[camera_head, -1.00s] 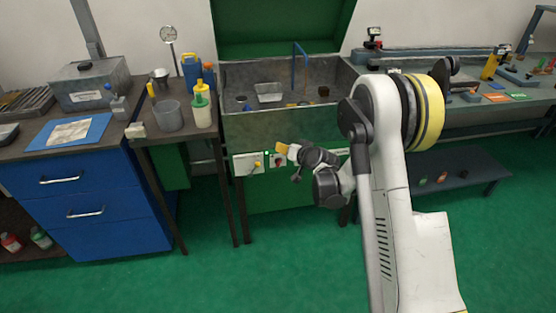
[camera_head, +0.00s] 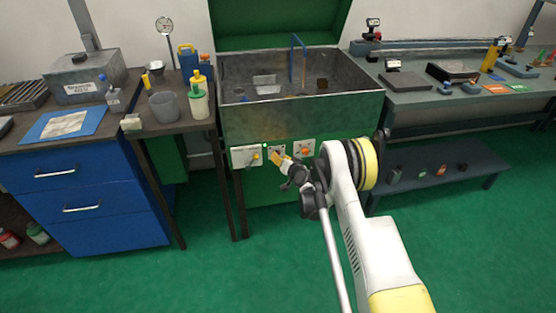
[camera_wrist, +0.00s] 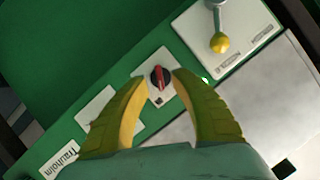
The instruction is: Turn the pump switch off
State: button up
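A rotary switch (camera_wrist: 160,78) with a red and black knob sits on a small white plate on the green tank's front panel. It is the likely pump switch, but I cannot read its label. In the wrist view my gripper (camera_wrist: 160,86) is open, its two yellow-green fingers on either side of the knob. I see no clear contact, and cannot tell how far the tips are from the panel. In the head view my gripper (camera_head: 284,158) is at the panel and partly covers the switch plate (camera_head: 275,150).
Left of the switch is a white plate (camera_head: 240,158) with a yellow-knobbed lever, and a small green light between them. To the right is a white plate (camera_head: 304,142) with an orange part. The tank (camera_head: 300,107) stands above. A side table (camera_head: 165,127) with containers is at left.

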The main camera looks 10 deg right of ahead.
jog(key=shift+x, duration=1.1)
grip_shut()
jog(key=shift+n+h, duration=0.3)
jog(key=n+h, duration=0.2)
jog(key=n, duration=0.1)
jog(key=shift+a+n+h, duration=0.15)
jog(key=shift+n+h, duration=0.15)
jog(key=shift+n, duration=0.1)
jog(key=n+h, duration=0.2)
jog(key=n, duration=0.1)
jog(key=shift+n+h, duration=0.3)
